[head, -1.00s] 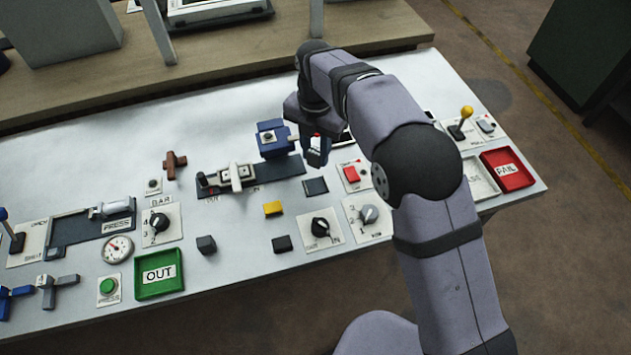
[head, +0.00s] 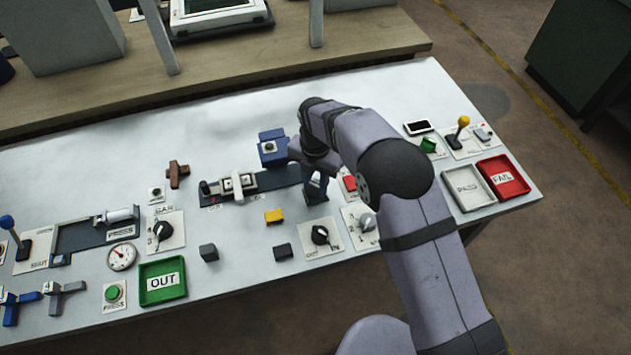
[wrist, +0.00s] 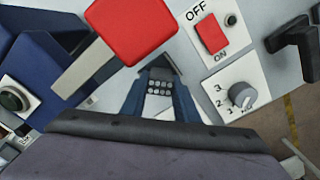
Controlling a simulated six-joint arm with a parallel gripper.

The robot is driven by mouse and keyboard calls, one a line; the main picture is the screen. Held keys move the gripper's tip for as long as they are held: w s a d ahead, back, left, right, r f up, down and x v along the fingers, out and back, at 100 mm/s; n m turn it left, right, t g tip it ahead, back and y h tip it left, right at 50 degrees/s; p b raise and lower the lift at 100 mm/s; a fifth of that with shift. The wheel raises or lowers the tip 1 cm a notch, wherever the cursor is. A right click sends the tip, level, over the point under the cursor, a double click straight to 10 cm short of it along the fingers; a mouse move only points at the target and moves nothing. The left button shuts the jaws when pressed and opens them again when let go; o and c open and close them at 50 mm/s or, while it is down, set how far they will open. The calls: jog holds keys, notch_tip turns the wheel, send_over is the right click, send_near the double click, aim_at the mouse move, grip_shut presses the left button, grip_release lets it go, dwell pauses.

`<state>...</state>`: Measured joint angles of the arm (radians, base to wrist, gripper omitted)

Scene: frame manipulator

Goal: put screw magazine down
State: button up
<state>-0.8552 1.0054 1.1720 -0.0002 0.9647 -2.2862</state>
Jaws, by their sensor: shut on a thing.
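The screw magazine (wrist: 160,86) is a small dark block with rows of pale round dots. It shows between the blue fingers of my gripper (wrist: 160,98) in the wrist view. My gripper (head: 316,190) is shut on it, low over the bench. A dark pad (wrist: 172,65) shows just beyond the magazine's top edge. I cannot tell whether the magazine touches it or hangs above it. In the head view the magazine is not clear, hidden by the fingers and my arm.
A blue fixture (head: 272,148) stands left of my gripper. A red block on a grey bar (wrist: 130,30) is close by in the wrist view. The red ON/OFF switch (wrist: 210,33) and a grey knob (wrist: 241,95) lie to the right. A yellow block (head: 274,216) is nearby.

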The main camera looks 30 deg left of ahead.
jog(key=shift+f, duration=0.2)
jog(key=shift+f, duration=0.1)
jog(key=o, duration=1.1)
